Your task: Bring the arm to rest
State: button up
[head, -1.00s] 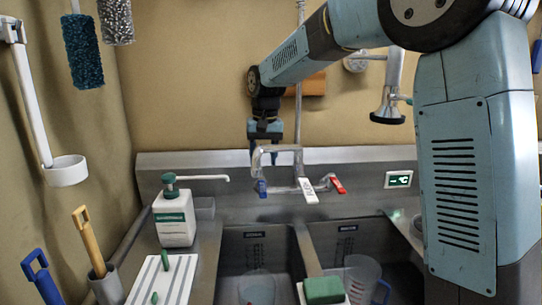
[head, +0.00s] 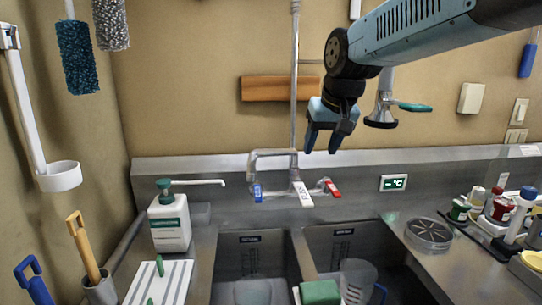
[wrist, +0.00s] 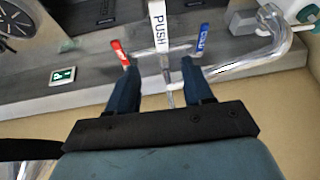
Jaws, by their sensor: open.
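My gripper (head: 322,140) is at the end of my blue arm, which reaches in from the upper right in the head view. It hangs in the air above and a little right of the tap (head: 275,170), with the wall behind it. Its two dark blue fingers are apart, and nothing shows between them that they hold. In the wrist view my gripper (wrist: 160,85) points toward the tap's red handle (wrist: 121,53), white PUSH lever (wrist: 158,30) and blue handle (wrist: 202,38). I cannot tell the exact distance, but no contact shows.
Two sink basins lie below, with a clear jug (head: 358,281) in the right one and a green sponge (head: 320,293) at the front. A soap bottle (head: 170,226) stands left. Several bottles and jars crowd the right counter. A spray head (head: 383,112) hangs right of my gripper.

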jog(key=s+d+f+m, duration=0.1)
jog(key=s+d+f, duration=0.2)
jog(key=s+d, duration=0.3)
jog(key=s+d+f+h, duration=0.1)
jog(key=s+d+f, duration=0.2)
jog(key=s+d, duration=0.3)
jog(key=s, duration=0.5)
jog(key=shift+d+f+m+t+h, duration=0.15)
jog(key=shift+f+m+t+h, duration=0.15)
jog(key=shift+f+m+t, duration=0.1)
